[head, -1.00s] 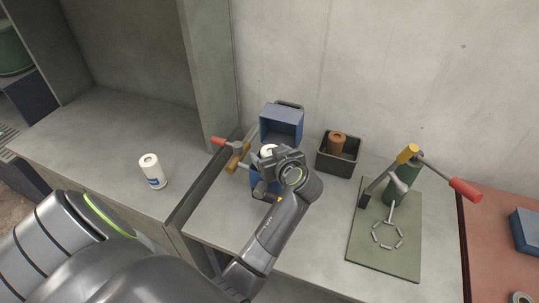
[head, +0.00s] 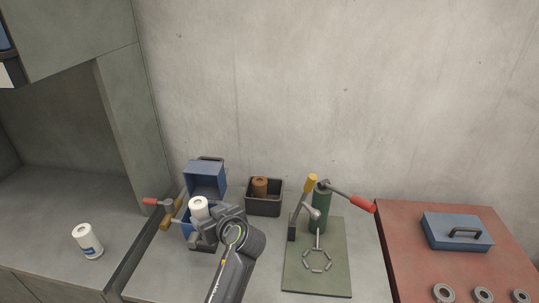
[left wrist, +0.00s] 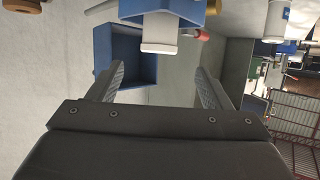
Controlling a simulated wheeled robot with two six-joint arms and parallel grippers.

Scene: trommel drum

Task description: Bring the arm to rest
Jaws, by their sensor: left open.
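Beyond the fingertips the blue box (left wrist: 128,60) and a white cylinder on a blue part (left wrist: 160,30) show. My left forearm hides some of the bench. My right gripper is not in view.
A dark bin (head: 264,205) holds a brown roll (head: 260,186). A green press with a red-ended lever (head: 322,208) stands on a green mat (head: 305,278). A white bottle (head: 87,241) stands at left. A red table (head: 415,235) bears a blue toolbox (head: 457,231).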

